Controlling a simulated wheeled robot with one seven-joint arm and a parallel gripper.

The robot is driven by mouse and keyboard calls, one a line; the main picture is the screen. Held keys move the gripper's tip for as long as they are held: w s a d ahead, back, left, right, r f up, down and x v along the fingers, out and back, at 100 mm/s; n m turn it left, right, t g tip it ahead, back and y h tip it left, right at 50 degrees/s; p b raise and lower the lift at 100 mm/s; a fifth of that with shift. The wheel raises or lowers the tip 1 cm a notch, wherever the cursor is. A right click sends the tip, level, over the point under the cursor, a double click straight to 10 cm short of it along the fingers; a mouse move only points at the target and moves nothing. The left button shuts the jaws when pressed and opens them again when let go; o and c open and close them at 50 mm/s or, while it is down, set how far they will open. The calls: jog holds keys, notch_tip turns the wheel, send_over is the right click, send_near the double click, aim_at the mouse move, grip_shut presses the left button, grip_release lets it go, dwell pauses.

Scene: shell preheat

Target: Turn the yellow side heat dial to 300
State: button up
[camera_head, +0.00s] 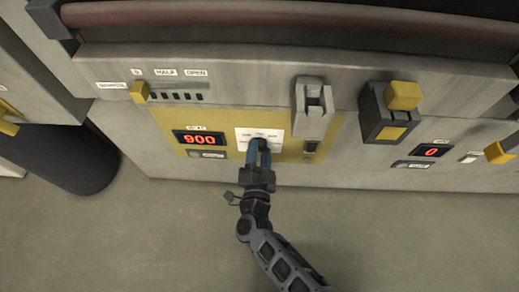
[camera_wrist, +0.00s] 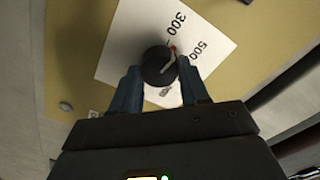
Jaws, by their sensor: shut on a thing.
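The heat dial (camera_wrist: 155,66) is a dark round knob with a pale pointer and a red tip, on a white scale card (camera_wrist: 118,52) set in a yellow panel (camera_wrist: 75,30). In the wrist view the red tip lies close to the 300 mark, on the side toward 500. My gripper (camera_wrist: 160,85) has its blue fingers on either side of the dial and is shut on it. In the head view my gripper (camera_head: 259,150) covers most of the dial and part of the card (camera_head: 245,133).
A slider with a yellow knob (camera_head: 139,91) sits above left, by HALF and OPEN labels. A grey latch (camera_head: 313,105) and a black-and-yellow block (camera_head: 386,122) stick out right of the dial. A second display (camera_head: 432,151) reads 0. The floor in front is clear.

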jog(key=n+p, duration=0.1)
jog(key=n, duration=0.2)
jog(key=shift+a+n, duration=0.1)
jog(key=shift+n, duration=0.2)
dwell(0.3)
jog(key=shift+f, duration=0.1)
jog(key=o, duration=1)
jog(key=shift+o, duration=0.2)
jog(key=shift+s, duration=0.1)
jog(key=s, duration=0.7)
jog(key=shift+s, duration=0.3)
